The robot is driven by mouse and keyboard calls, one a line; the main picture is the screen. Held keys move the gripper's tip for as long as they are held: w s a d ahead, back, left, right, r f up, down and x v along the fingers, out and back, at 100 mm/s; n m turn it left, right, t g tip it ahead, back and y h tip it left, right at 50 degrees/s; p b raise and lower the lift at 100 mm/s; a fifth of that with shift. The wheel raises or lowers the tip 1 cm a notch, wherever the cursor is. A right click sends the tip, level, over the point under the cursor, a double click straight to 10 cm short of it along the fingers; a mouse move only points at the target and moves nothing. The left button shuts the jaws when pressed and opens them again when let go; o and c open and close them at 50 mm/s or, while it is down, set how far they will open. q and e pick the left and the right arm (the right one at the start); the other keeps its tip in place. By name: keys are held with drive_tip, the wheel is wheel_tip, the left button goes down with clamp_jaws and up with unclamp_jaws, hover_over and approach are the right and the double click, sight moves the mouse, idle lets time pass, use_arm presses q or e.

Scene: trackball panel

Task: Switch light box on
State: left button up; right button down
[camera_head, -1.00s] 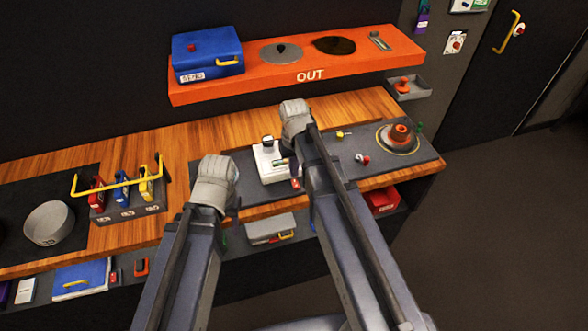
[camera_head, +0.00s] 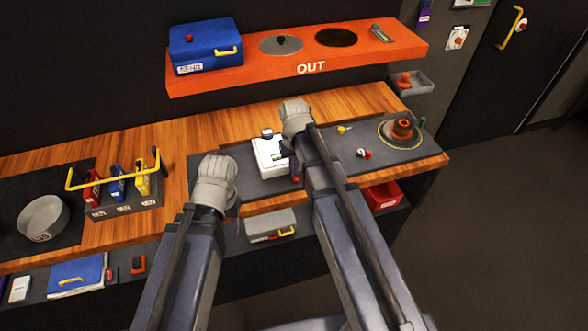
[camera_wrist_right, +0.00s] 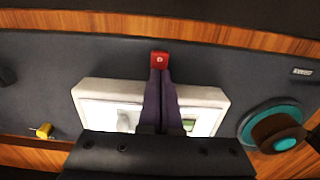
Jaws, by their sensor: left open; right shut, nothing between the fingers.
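The light box (camera_head: 266,160) is a white box on the dark panel mat in the middle of the bench. Its top looks bright white, and in the right wrist view the light box (camera_wrist_right: 95,95) shows pale glowing panels. My right gripper (camera_wrist_right: 161,76) is shut and empty, reaching across the box. Its fingertips are at a red switch (camera_wrist_right: 160,58) at the box's edge; I cannot tell if they touch. My left gripper (camera_head: 213,182) is open over the mat's left end, apart from the box; its fingers are mostly hidden.
A small red-and-white control (camera_head: 365,154) and yellow key-like piece (camera_head: 343,130) lie between. An orange shelf (camera_head: 220,80) stands behind, a blue box (camera_head: 206,50) on it. A caddy (camera_head: 125,207) stands left.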

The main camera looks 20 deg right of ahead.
drive_tip(key=shift+s+f, duration=0.1)
drive_tip(key=shift+s, duration=0.9)
drive_tip(key=shift+w+r, duration=0.1)
drive_tip(key=shift+r, duration=0.1)
drive_tip(key=shift+r+p, duration=0.35)
drive_tip(key=shift+p, duration=0.3)
drive_tip(key=s+r+p, duration=0.3)
drive_tip(key=r+p, duration=0.9)
drive_tip(key=r, duration=0.1)
drive_tip(key=shift+p, duration=0.4)
drive_tip(key=shift+f, duration=0.15)
